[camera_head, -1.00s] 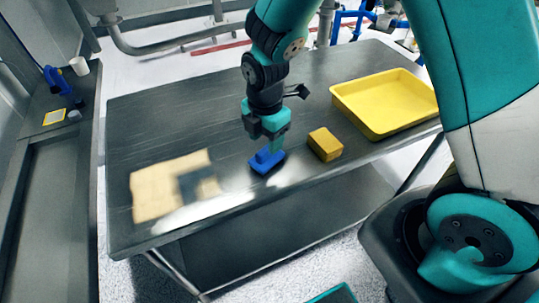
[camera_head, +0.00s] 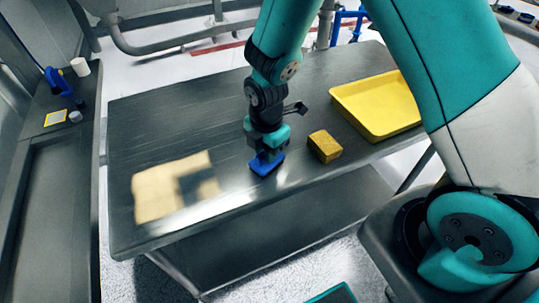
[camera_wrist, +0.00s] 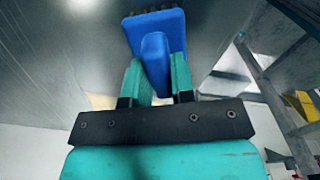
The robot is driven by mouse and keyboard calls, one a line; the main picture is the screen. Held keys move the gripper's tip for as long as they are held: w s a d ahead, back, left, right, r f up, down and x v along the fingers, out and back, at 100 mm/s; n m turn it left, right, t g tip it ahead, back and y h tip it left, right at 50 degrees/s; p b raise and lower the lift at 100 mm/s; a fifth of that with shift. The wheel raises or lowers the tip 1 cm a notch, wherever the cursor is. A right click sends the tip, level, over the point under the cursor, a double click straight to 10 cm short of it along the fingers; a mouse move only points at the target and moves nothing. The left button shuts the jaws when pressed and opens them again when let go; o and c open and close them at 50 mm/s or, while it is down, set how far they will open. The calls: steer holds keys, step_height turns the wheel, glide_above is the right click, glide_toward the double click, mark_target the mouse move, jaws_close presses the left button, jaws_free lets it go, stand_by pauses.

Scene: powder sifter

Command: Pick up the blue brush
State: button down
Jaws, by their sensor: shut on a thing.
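The blue brush (camera_head: 266,165) is on the steel table (camera_head: 140,118), near its front edge. My gripper (camera_head: 266,153) is directly above it, pointing down, with its fingers at the brush. In the wrist view the brush (camera_wrist: 155,30) shows its blue handle between the two teal fingers of my gripper (camera_wrist: 156,75), with dark bristles at the far end. The fingers are shut on the handle. In the head view the gripper hides the upper part of the brush. I see no clear gap between brush and table.
A yellow sponge-like block (camera_head: 325,146) lies just right of the brush. A yellow tray (camera_head: 365,125) stands further right on the table. A beige patch (camera_head: 160,190) is on the left part of the table. A side counter (camera_head: 50,150) with small items stands at the far left.

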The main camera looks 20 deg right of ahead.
steer(key=shift+r, duration=0.1)
step_height(320, 180, up, 20)
steer(key=b, duration=0.1)
steer(key=shift+b, duration=0.3)
steer(key=c, duration=1.8)
jaws_free()
